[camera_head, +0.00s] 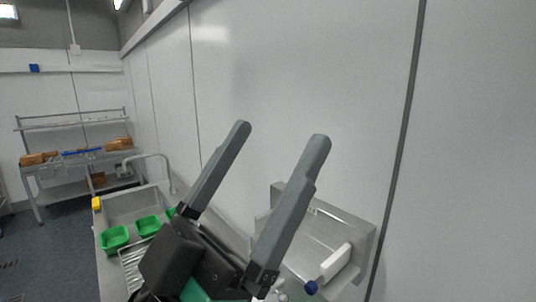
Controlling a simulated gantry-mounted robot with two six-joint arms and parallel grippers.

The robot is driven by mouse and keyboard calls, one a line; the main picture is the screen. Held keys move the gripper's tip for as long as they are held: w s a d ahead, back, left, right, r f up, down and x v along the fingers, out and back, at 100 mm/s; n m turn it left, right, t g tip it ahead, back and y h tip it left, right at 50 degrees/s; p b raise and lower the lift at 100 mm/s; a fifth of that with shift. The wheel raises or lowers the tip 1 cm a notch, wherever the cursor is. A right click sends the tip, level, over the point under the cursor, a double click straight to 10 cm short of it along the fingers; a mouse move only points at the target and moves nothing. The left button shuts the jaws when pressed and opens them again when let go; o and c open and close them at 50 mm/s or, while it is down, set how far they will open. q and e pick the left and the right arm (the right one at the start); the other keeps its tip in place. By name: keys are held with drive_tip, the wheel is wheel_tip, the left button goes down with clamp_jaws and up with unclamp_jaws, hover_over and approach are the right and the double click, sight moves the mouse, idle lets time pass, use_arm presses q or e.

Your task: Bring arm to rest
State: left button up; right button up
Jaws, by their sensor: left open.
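My left gripper (280,133) is large in the middle of the head view. Its two long grey fingers are wide apart and point up, with only the white wall between their tips. It holds nothing that I can see. Its dark body hides part of the bench behind it. My right gripper does not show.
A steel bench (139,207) with green trays (114,238) stands at lower left. A steel tray-like fixture (355,232) sits right of my gripper. A rack (72,155) with brown boxes stands far left. The white wall (300,70) fills the back.

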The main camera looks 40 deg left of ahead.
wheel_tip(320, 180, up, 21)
drive_tip(key=p, duration=2.1)
